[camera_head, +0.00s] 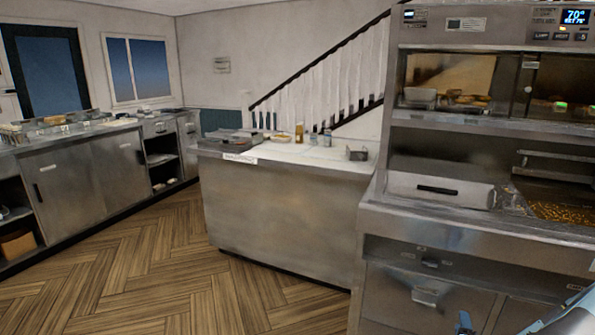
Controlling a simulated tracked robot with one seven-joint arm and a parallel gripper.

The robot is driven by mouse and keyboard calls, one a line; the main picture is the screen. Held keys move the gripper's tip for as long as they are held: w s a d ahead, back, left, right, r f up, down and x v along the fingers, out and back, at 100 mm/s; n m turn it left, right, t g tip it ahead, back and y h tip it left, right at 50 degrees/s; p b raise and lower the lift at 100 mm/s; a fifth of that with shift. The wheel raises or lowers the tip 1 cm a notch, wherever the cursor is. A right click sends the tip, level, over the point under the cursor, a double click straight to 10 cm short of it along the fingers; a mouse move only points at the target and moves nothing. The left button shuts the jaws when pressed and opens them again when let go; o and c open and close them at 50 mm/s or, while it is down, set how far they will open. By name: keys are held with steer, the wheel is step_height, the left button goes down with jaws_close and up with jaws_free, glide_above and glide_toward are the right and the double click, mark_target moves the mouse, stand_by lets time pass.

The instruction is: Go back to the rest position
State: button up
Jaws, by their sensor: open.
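My gripper (466,324) shows only in part at the bottom right edge, in front of the steel frying range (425,237). A dark fingertip and a piece of my pale blue-grey arm are visible there; the rest is cut off by the frame. The gripper is open, and I see nothing held in the visible part. The range has a closed front with handles, a steel lid or box (440,190) on its top, and a bed of golden fried food (562,212) at the right.
A steel counter (285,215) with a white top stands left of the range, holding bottles and a small metal container (357,154). A longer counter (85,180) runs along the left. The wooden floor (165,265) between them is clear.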

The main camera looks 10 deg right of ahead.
steer(key=w+a+r+n+g+y, duration=0.35)
steer(key=w+r+n+y, duration=0.35)
steer(key=w+r+n, duration=0.45)
steer(key=s+a+r+n+g, duration=0.15)
steer(key=a+r+n, duration=0.25)
steer(key=a+r, duration=0.5)
steer(key=a+r+n+g, duration=0.2)
steer(key=a+r+n, duration=0.3)
steer(key=r, duration=0.8)
steer(key=s+a+r+n+g, duration=0.1)
steer(key=s+a+r, duration=0.3)
steer(key=s, duration=0.3)
steer(key=s+a+r+n+y, duration=0.1)
steer(key=s+a+r, duration=0.4)
steer(key=s+a, duration=0.2)
steer(key=s+a+r+n+g+y, duration=0.1)
steer(key=s+a+r, duration=0.4)
steer(key=s, duration=0.4)
steer(key=shift+a+r+g, duration=0.15)
steer(key=shift+a+g, duration=0.15)
steer(key=shift+a, duration=0.05)
steer(key=shift+n, duration=0.25)
